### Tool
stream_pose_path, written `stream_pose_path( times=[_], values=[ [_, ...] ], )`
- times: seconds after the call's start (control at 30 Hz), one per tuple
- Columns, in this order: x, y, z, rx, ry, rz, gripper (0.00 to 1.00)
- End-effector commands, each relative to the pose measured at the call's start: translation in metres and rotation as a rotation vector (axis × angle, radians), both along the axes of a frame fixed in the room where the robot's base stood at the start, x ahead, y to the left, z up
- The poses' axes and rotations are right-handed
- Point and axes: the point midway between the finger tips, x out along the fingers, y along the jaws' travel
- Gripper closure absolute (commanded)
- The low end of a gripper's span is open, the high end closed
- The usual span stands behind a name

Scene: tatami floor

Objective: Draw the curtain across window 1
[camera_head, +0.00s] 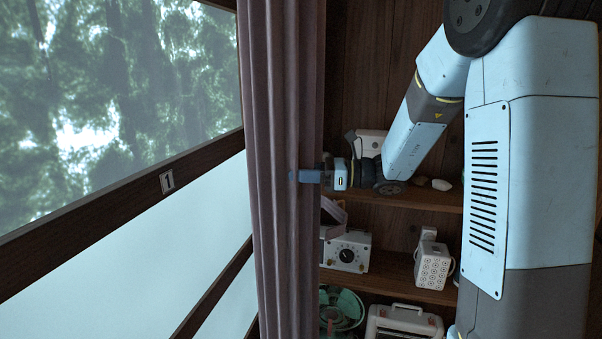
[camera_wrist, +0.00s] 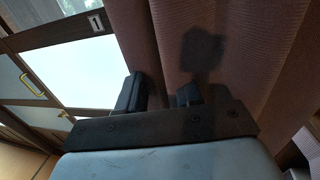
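The mauve curtain (camera_head: 278,80) hangs in gathered folds at the right side of window 1 (camera_head: 110,90). The window's glass shows trees and is uncovered to the left of the curtain. A number plate (camera_head: 167,182) reading 1 is on the rail below the glass. My gripper (camera_head: 300,176) is at the curtain's right part, at about mid height in the picture. In the wrist view, the two dark fingers of my gripper (camera_wrist: 160,95) stand apart, with a curtain fold (camera_wrist: 152,50) behind the gap. Contact with the cloth cannot be told. The gripper's shadow falls on the curtain.
A wooden shelf (camera_head: 420,197) to the right of the curtain holds a grey device with a dial (camera_head: 347,251), a white patterned box (camera_head: 432,265) and other items. Pale panels (camera_head: 100,270) lie below the window rail. The space left of the curtain looks clear.

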Motion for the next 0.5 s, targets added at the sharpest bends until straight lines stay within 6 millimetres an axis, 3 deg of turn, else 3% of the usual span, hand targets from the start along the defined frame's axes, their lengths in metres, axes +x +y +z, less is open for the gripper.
stream_pose_path(
  times=[0.37, 0.5],
  values=[
    [0.0006, 0.0062, -0.0001, 0.000, 0.000, 0.001, 0.65],
    [0.0005, 0.0062, -0.0001, 0.000, 0.000, 0.001, 0.77]
  ],
)
